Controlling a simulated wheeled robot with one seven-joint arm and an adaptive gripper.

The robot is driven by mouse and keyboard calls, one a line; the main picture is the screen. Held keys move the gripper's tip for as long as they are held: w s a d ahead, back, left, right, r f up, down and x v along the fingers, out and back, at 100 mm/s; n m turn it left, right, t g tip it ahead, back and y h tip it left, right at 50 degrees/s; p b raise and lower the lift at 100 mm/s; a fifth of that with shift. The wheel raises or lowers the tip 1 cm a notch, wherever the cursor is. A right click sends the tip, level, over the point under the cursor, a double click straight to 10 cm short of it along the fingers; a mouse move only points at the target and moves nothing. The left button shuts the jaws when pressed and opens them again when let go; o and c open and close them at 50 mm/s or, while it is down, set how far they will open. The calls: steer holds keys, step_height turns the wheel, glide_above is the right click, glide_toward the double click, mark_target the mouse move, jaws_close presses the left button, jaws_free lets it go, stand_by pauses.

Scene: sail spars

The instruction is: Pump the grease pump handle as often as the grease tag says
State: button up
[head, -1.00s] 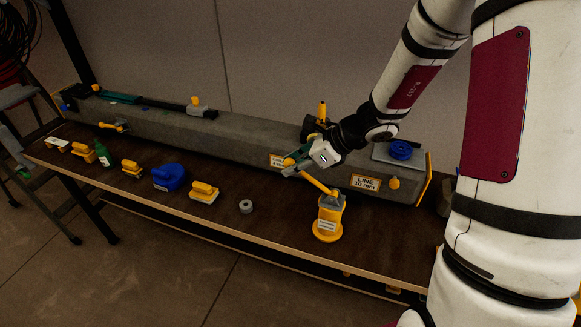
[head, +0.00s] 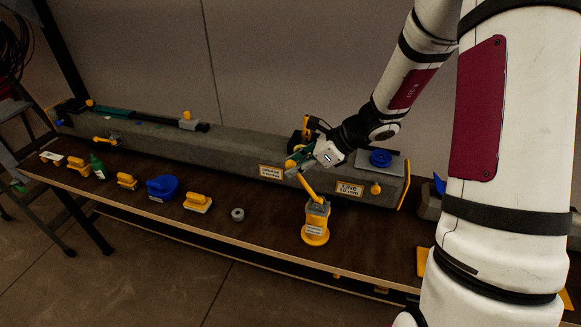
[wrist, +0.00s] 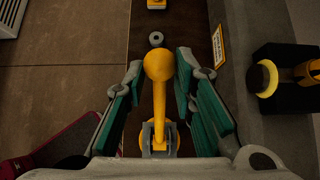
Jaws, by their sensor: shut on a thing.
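My gripper (head: 297,161) is shut on the handle's upper end. In the wrist view, the handle's ball end (wrist: 159,65) shows between the green fingers of my gripper (wrist: 159,85), with the pump below. The grease tag (head: 271,171) is on the front of the grey spar; its top word reads GREASE, and its second line is too small to read surely.
The long grey spar (head: 225,152) lies behind the pump, with a LINE tag (head: 349,189) and a blue wheel (head: 380,158) at its right end. A grey ring (head: 238,214), a yellow block (head: 198,202) and a blue container (head: 163,187) stand left on the bench (head: 270,225).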

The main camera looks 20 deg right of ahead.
mark_target(307, 184)
steer(key=shift+s+d+r, duration=0.3)
steer(key=shift+d+r, duration=0.1)
steer(key=shift+d, duration=0.1)
steer(key=shift+s+d+r+p, duration=0.45)
steer(key=shift+s+d+p, duration=0.1)
steer(key=shift+d+p, duration=0.1)
steer(key=shift+r+b+x, duration=0.2)
steer(key=shift+b+x, duration=1.1)
steer(key=shift+x, duration=1.1)
steer(key=shift+w+a+f, duration=0.15)
steer(key=shift+w+a, duration=0.3)
steer(key=shift+a, duration=0.1)
